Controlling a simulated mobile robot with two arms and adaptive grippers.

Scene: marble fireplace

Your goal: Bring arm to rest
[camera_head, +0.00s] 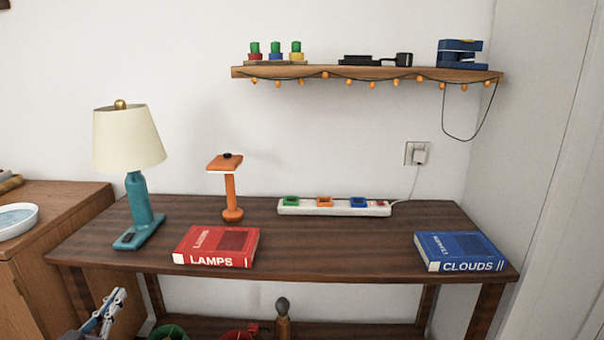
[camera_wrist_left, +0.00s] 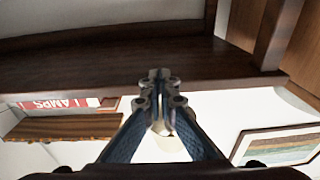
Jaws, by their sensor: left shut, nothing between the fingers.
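My left gripper (camera_head: 119,294) shows at the bottom left of the head view, low in front of the wooden table (camera_head: 330,235). In the left wrist view its fingertips (camera_wrist_left: 160,76) meet, shut with nothing between them. It is apart from the objects on the tabletop. My right gripper is in neither view.
A teal lamp (camera_head: 138,200), an orange lamp (camera_head: 230,190), a red book (camera_head: 215,247), a blue book (camera_head: 460,251) and a power strip (camera_head: 335,208) are on the table. A wooden cabinet (camera_head: 60,235) stands left. A lower shelf (camera_head: 350,329) holds objects.

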